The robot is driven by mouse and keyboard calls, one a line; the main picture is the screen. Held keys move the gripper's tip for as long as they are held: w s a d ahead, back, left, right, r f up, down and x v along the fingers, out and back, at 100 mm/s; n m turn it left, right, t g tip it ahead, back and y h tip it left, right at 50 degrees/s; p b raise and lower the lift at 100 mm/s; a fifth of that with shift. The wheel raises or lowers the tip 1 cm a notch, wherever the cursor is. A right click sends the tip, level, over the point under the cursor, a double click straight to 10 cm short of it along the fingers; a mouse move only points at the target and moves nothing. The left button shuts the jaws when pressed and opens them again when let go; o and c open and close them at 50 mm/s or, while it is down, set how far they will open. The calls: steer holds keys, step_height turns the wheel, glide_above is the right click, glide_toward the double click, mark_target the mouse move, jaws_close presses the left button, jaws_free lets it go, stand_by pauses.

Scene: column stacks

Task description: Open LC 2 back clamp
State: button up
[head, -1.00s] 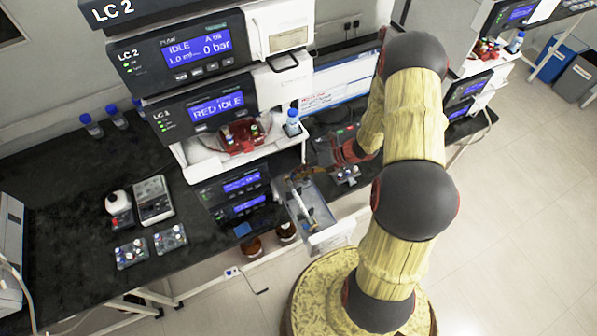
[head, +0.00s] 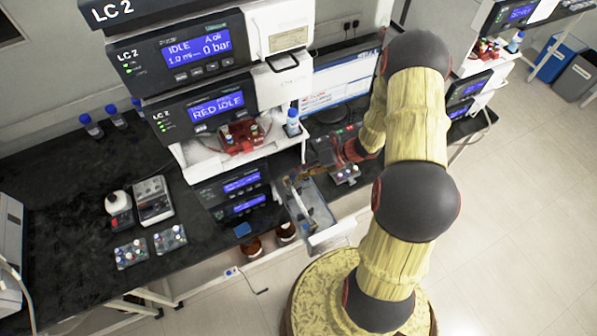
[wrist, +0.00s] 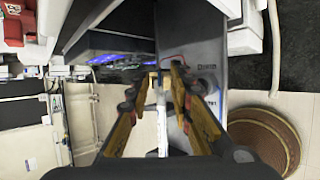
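The LC 2 stack (head: 193,104) stands on the dark bench in the head view. Its lowest unit (head: 232,187) has an open door or drawer (head: 329,238) reaching out to the right and front. My gripper (head: 292,184) is over this open part, small and partly covered. In the wrist view my gripper's two brass-coloured fingers (wrist: 162,75) slant inward, with a narrow gap between their tips. A pale narrow strip (wrist: 161,112) shows between the fingers. I cannot tell whether they touch anything. I cannot make out the back clamp; the fingers may hide it.
A grey panel (wrist: 207,62) stands close on the right of the fingers in the wrist view. A small vial rack (head: 346,175) sits right of the open part. Open floor (head: 515,215) lies to the right.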

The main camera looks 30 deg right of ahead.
steer(key=v, duration=1.1)
steer(key=shift+d, duration=0.1)
